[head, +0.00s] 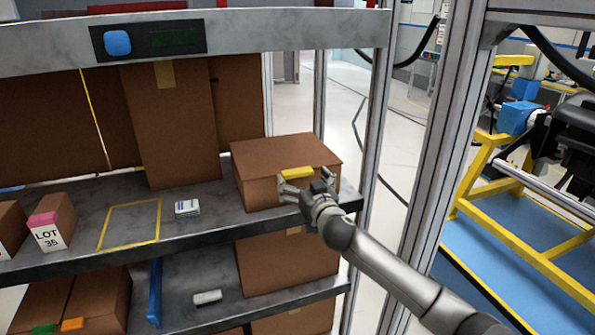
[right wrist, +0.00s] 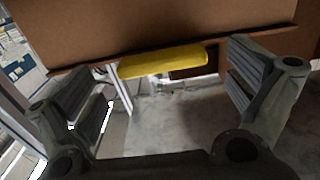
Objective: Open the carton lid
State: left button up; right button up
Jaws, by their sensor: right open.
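The brown carton (head: 257,193) stands at the right end of the upper shelf. Its lid (head: 285,152) lies flat across the top and looks closed. A yellow tab (head: 297,173) sticks out at the lid's front edge. My right gripper (head: 306,183) is open in front of the carton, its fingers on either side of the tab. In the right wrist view the yellow tab (right wrist: 163,62) lies between the two spread fingers, with the brown carton surface (right wrist: 150,25) above it. I cannot tell whether a finger touches the carton. My left gripper is not in view.
The shelf (head: 75,215) also bears a small white box (head: 187,208), a yellow outlined square (head: 130,224) and a LOT 35 box (head: 50,222). Tall brown cartons (head: 170,125) stand behind. A metal post (head: 375,120) rises right of the carton. More cartons sit on the shelf below.

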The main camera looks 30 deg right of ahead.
aim_at(299, 176)
jog(key=shift+p+x, duration=0.3)
jog(key=shift+x, duration=1.55)
